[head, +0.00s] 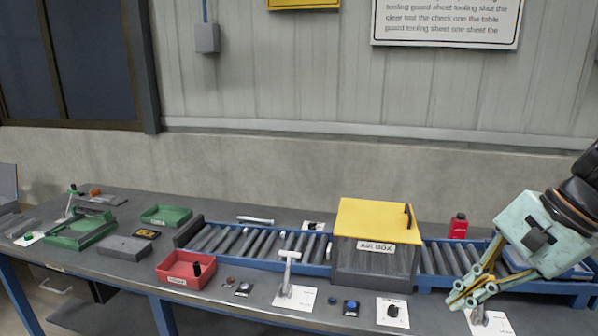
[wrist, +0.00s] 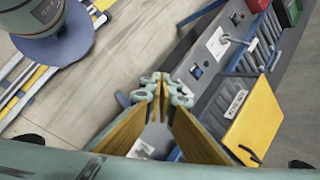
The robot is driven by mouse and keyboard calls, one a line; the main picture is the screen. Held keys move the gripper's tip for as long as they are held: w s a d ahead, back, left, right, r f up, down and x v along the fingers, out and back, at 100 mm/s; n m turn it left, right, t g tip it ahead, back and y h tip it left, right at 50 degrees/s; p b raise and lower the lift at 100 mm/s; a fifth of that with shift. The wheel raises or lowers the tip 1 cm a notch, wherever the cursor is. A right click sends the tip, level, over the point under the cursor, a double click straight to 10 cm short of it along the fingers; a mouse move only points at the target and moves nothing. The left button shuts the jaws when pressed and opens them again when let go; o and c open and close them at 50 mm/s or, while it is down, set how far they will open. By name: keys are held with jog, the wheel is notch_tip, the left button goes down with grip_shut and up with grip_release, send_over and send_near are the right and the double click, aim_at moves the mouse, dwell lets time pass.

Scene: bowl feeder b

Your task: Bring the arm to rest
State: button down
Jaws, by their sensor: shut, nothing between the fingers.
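My gripper (head: 470,301) is at the right of the head view, above the right part of the bench. Its fingers point down and to the left. In the wrist view its fingertips (wrist: 161,85) meet, and nothing is between them. A white card with a dark part lies on the bench just below the fingers, partly hidden by them. My gripper is to the right of the grey box with the yellow lid (head: 377,221), labelled AIR BOX, and apart from it.
A roller conveyor (head: 250,243) with blue rails runs along the bench (head: 130,285). A red bin (head: 185,272), a T-handled lever (head: 287,272), a black knob on a card (head: 393,312) and a red bottle (head: 458,226) stand there. Green trays (head: 166,216) are at the left. Open floor (wrist: 75,110) lies before the bench.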

jog(key=s+a+r+n+h, duration=0.1)
jog(key=s+a+r+n, duration=0.2)
jog(key=s, duration=0.3)
jog(key=s+a+r+n+h, duration=0.2)
jog(key=s+a+r+n, duration=0.2)
jog(key=s, duration=0.3)
jog(key=s+a+r+n+t+h, duration=0.1)
jog(key=s+a+r+n, duration=0.2)
jog(key=s+n, duration=0.3)
jog(key=shift+s+a+r+h+b, duration=0.2)
jog(key=shift+s+a+h+b, duration=0.1)
jog(key=shift+s+h+b, duration=0.15)
dwell(0.3)
